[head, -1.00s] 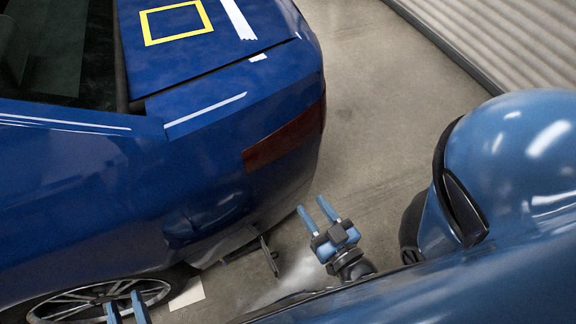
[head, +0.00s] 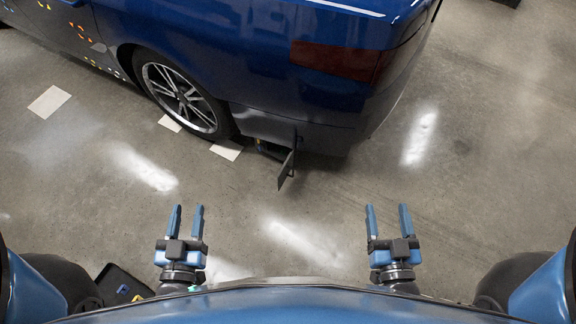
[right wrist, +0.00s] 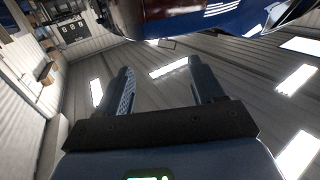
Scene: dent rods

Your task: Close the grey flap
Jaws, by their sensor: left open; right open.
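A small grey flap (head: 287,168) hangs at the lower edge of the blue car's (head: 260,60) rear bumper, behind the rear wheel. It stands out from the body on a dark upright edge. My left gripper (head: 187,218) is open and empty, in front of the car and to the left of the flap. My right gripper (head: 388,219) is open and empty, to the right of the flap. Both are apart from the flap and the car. In the right wrist view the open fingers (right wrist: 156,88) have nothing between them, and the flap cannot be made out there.
The rear wheel (head: 180,97) is left of the flap, with pale squares (head: 226,150) on the floor nearby. A dark open case (head: 122,286) lies at the lower left. The concrete floor (head: 300,225) between my grippers and the car is clear.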

